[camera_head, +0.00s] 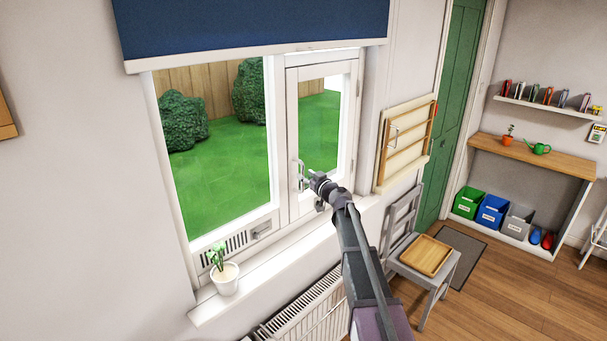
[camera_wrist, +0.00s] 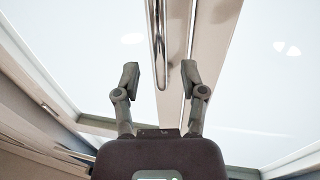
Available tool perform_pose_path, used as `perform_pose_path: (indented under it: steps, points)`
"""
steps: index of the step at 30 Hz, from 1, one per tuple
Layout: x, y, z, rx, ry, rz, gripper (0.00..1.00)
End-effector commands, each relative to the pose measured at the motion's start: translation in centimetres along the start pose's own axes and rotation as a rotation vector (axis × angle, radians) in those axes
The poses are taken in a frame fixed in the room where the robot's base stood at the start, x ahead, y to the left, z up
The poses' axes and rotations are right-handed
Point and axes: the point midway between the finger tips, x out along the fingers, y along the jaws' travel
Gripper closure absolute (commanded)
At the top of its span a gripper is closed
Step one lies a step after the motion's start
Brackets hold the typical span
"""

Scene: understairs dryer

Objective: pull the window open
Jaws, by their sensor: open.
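The window (camera_head: 291,115) has a fixed left pane and a narrower white-framed right sash (camera_head: 353,80). The sash looks shut or nearly so; I cannot tell exactly. A slim upright metal handle (camera_head: 300,172) is on the left side of the sash. In the wrist view the handle (camera_wrist: 158,45) runs down between my fingertips' lines, in front of the pale frame. My gripper (camera_wrist: 162,80) is open, with a finger on either side of the handle's line. In the head view my gripper (camera_head: 307,184) is at the handle and partly hides its lower end. I see no grip on it.
A potted plant (camera_head: 225,278) stands on the sill (camera_head: 262,268) at left. A blue blind (camera_head: 250,25) hangs above. A radiator (camera_head: 305,310) is below. A wall-mounted wooden rack (camera_head: 405,143) and a grey chair (camera_head: 440,272) with a wooden tray stand to the right.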

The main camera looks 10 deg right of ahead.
Motion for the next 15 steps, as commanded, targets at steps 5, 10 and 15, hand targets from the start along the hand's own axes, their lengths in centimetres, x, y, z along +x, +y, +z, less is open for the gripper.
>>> perform_pose_path:
  steps: [5,10,15]
  points:
    - [1.9,0.1,0.0,0.0,0.0,0.0,0.46]
    - [2.5,0.0,0.0,0.0,0.0,0.0,0.46]
    - [2.6,0.0,0.0,0.0,0.0,0.0,0.46]
